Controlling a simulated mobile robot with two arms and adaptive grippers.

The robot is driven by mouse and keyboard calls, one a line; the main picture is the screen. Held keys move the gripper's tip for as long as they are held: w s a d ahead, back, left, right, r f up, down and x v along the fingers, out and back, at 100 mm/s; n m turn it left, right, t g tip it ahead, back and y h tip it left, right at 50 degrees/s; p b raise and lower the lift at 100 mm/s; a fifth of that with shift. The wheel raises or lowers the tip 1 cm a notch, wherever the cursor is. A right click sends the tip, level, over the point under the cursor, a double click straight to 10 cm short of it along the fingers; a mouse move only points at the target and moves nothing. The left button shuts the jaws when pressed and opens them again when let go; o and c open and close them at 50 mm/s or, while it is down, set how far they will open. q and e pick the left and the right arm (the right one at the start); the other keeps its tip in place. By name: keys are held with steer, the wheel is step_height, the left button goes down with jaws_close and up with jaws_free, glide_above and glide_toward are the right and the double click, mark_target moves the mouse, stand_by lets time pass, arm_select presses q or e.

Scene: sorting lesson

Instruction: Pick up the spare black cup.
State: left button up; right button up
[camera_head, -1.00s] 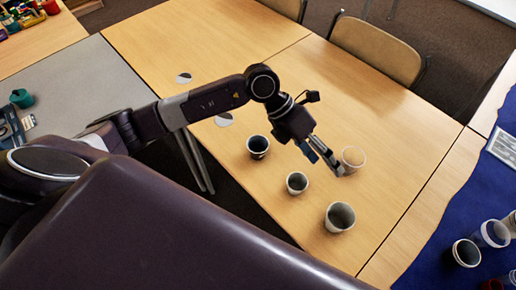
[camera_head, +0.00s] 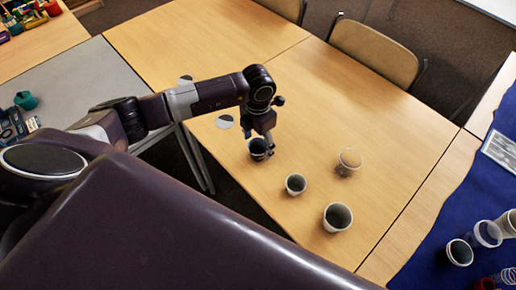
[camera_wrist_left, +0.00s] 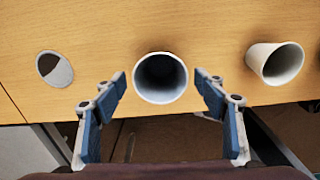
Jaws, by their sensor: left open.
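The black cup (camera_head: 256,146) stands upright near the front edge of the wooden table, dark with a pale rim, partly covered by my gripper in the head view. In the left wrist view the same cup (camera_wrist_left: 160,92) shows from above, its mouth open and dark inside. My left gripper (camera_head: 266,150) points down at the cup. In the wrist view its blue-padded fingers (camera_wrist_left: 161,80) are open, one on each side of the cup, with gaps visible. Whether the fingertips are down at rim height is unclear. My right gripper is not in view.
A small white cup (camera_head: 296,184), a larger white cup (camera_head: 338,217) and a clear cup (camera_head: 349,162) stand to the right on the table. A grey-and-white disc (camera_head: 225,121) lies to the left. Several cups stand on a blue cloth (camera_head: 428,262) at right. Chairs stand behind.

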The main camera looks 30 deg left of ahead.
arm_select(q)
steer(key=shift+f, duration=0.35)
steer(key=c, duration=0.7)
steer(key=shift+r, duration=0.15)
